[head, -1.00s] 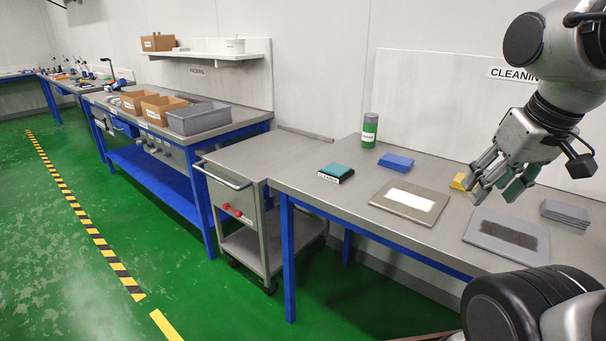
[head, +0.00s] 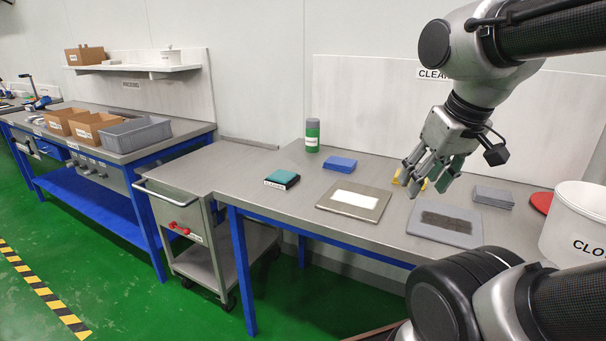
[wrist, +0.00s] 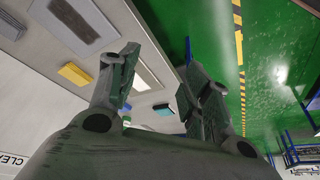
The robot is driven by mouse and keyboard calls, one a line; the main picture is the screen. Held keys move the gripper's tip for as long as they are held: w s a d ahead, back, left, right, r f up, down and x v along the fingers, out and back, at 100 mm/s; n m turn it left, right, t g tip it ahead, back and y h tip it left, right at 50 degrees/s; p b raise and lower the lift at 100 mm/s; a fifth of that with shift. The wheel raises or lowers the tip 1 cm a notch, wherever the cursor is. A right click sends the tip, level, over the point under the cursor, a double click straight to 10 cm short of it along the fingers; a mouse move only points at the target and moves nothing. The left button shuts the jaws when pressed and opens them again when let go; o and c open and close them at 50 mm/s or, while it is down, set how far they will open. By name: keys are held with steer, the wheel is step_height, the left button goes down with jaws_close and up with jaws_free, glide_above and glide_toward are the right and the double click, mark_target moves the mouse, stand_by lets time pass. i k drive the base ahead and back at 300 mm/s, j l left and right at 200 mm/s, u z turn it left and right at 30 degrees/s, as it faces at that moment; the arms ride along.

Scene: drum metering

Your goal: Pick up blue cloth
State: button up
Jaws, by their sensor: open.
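The blue cloth (head: 340,164) is a flat folded pad on the steel bench in the head view, right of the green bottle and behind the board with a white patch. My gripper (head: 424,180) is open and empty. It hangs above the bench to the right of the blue cloth, apart from it, near a yellow cloth (head: 424,183) that its fingers partly hide. In the wrist view my open fingers (wrist: 158,92) point out over the bench edge. The yellow cloth (wrist: 75,74) shows there left of the fingers.
A teal pad (head: 282,177) on a black base, the white-patch board (head: 330,207), a dark-patch board (head: 428,234) and a grey stack (head: 492,197) lie on the bench. The green bottle (head: 312,136) stands behind. A white bucket (head: 575,215) and red disc (head: 541,202) are at right.

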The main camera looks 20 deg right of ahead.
mark_target(346, 165)
steer(key=i+j+z, duration=0.15)
steer(key=z, duration=0.65)
steer(key=i+j+z, duration=0.2)
steer(key=j, duration=0.25)
steer(key=i+j+z, duration=0.1)
steer(key=j+z, duration=0.15)
steer(key=j, duration=0.25)
steer(key=i+j+z, duration=0.2)
steer(key=j, duration=1.3)
steer(key=i+z, duration=0.05)
